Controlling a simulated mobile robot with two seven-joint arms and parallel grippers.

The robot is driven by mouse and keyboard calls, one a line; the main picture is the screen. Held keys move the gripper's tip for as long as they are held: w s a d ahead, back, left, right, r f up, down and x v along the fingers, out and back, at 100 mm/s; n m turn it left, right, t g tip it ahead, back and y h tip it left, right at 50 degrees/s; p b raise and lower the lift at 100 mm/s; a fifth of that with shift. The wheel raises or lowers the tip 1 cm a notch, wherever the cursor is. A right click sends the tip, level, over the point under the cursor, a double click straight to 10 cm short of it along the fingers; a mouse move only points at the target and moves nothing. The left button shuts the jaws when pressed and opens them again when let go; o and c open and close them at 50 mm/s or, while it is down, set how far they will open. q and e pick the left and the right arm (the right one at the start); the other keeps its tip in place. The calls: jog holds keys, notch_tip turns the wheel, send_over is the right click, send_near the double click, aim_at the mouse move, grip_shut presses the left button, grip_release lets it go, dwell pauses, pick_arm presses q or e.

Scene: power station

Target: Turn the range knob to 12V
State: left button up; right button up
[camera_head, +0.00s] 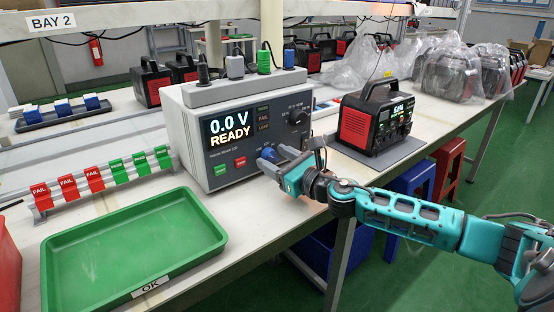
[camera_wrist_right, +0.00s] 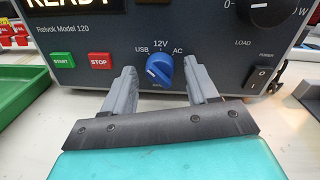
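The tester (camera_head: 240,125) is a grey box on the bench, and its display reads "0.0 V READY". Its blue range knob (camera_wrist_right: 159,70) shows in the right wrist view, below the labels USB, 12V and AC. The knob's narrow end leans up and left, toward the USB side of 12V; its exact setting is hard to read. My right gripper (camera_wrist_right: 159,82) is open, with one grey finger on each side of the knob and visible gaps between. In the head view the right gripper (camera_head: 274,162) is at the tester's lower front. My left gripper is not in view.
The green START button (camera_wrist_right: 62,60) and red STOP button (camera_wrist_right: 101,61) lie left of the knob; the power switch (camera_wrist_right: 263,79) lies right. A green tray (camera_head: 130,245) and FAIL/PASS tags (camera_head: 68,187) are at left. A black-red power station (camera_head: 376,117) stands right.

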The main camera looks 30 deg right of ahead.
jog(key=c, duration=1)
jog(key=shift+m, duration=0.4)
jog(key=m, duration=0.2)
jog(key=shift+m, duration=0.4)
jog(key=m, duration=0.3)
jog(key=shift+m, duration=0.4)
jog(key=shift+m+p, duration=0.3)
jog(key=shift+m, duration=0.3)
jog(key=shift+f+m+t, duration=0.1)
jog(key=shift+m+t, duration=0.2)
